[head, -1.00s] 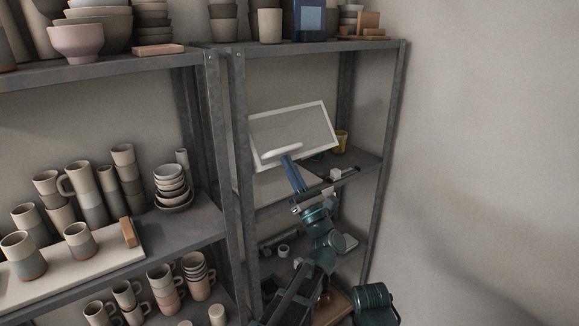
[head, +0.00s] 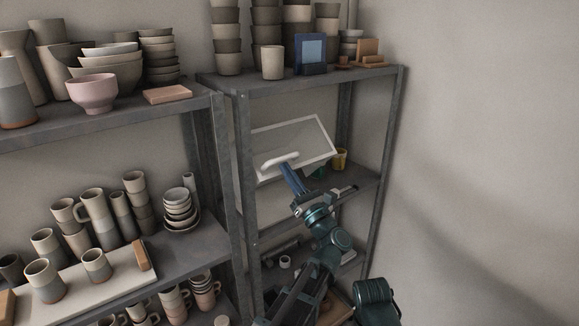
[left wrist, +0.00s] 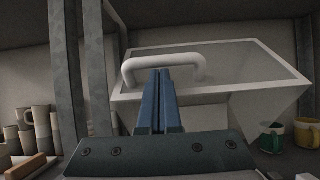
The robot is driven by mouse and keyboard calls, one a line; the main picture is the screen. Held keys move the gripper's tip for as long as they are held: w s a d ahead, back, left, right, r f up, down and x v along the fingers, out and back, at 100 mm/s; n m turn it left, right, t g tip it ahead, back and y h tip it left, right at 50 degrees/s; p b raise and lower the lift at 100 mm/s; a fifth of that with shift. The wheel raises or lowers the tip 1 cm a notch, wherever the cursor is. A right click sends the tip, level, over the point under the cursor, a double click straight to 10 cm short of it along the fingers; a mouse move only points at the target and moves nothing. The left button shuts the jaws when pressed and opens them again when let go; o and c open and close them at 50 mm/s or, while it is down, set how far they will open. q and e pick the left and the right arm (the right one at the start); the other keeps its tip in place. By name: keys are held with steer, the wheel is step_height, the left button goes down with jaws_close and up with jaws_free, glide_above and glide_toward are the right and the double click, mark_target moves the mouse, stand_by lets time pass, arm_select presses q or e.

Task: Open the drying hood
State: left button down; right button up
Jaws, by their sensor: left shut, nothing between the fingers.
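The drying hood (head: 306,143) is a pale-framed clear box on the middle shelf of the right rack, its panel tilted. Its white bar handle (head: 281,160) is on the near edge; the handle also shows in the left wrist view (left wrist: 190,59). My left gripper (head: 287,168) is shut and empty. In the left wrist view its blue fingertips (left wrist: 160,72) are at the handle's bar, just below it; whether they touch cannot be told. A green cup (left wrist: 271,137) and a yellow cup (left wrist: 306,133) stand right of the hood. My right gripper is not in view.
A grey rack post (head: 243,170) stands close left of the hood. The upper shelf (head: 330,80) above it carries stacked pots and a blue frame (head: 310,52). The left rack holds many mugs and bowls. The wall at the right is bare.

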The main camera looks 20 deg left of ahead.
arm_select(q)
steer(key=r+p, duration=0.2)
steer(key=p, duration=0.1)
steer(key=w+a+r+g+h+p, duration=0.1)
steer(key=r+p, duration=0.2)
steer(key=a+r+h+p, duration=0.1)
steer(key=r+p, duration=0.1)
steer(key=p, duration=0.2)
steer(key=shift+w+a+r+g, duration=0.1)
steer(key=shift+w+r+g, duration=0.1)
steer(key=shift+w+g, duration=0.15)
steer(key=shift+w+a+r+p, duration=0.35)
steer(key=shift+r+p, duration=0.15)
steer(key=shift+p, duration=0.1)
steer(key=shift+w+a+r+p, duration=0.2)
steer(key=shift+a+r+p, duration=0.1)
steer(key=shift+r+p, duration=0.2)
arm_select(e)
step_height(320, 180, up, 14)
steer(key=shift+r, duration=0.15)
arm_select(q)
steer(key=shift+f, duration=0.15)
